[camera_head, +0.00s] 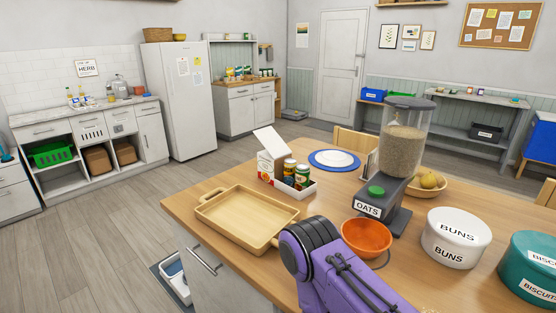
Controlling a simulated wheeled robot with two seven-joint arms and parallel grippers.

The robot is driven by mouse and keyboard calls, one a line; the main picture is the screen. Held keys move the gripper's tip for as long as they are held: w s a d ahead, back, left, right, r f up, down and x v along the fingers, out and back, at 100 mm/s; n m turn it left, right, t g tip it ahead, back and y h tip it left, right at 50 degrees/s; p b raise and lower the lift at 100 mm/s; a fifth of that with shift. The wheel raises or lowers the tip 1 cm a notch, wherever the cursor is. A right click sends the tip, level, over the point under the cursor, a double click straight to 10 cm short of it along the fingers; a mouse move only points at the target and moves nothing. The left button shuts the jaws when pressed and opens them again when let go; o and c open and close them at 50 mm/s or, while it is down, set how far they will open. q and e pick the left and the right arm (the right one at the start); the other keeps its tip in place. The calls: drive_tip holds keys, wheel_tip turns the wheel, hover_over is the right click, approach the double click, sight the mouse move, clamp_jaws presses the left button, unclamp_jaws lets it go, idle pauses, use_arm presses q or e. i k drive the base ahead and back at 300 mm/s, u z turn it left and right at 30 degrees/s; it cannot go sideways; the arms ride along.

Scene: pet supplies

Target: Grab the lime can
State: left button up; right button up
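An open white carton (272,150) stands on the wooden island top, its lid raised. Small cans stand in it: one (289,168) at the back and one with green on its label (302,178) in front. The labels are too small to read, so I cannot tell which is the lime can. More small cans and jars (238,74) stand on the far cabinet by the fridge. A purple arm link of mine comes in from the bottom edge, in front of the carton. Neither of my grippers shows.
A wooden tray (216,216) lies left of the carton. A blue-rimmed plate (334,160) is behind it. An orange bowl (367,236), an oats dispenser (368,209), a buns tin (455,239) and a teal biscuit tin (525,270) stand to the right. Floor at left is clear.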

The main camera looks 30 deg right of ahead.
sight(302, 170)
drive_tip(key=u, duration=1.3)
drive_tip(key=i, duration=2.2)
drive_tip(key=z, duration=3.8)
drive_tip(key=k, duration=0.45)
drive_tip(key=u, duration=0.5)
drive_tip(key=i, duration=0.5)
drive_tip(key=z, duration=0.4)
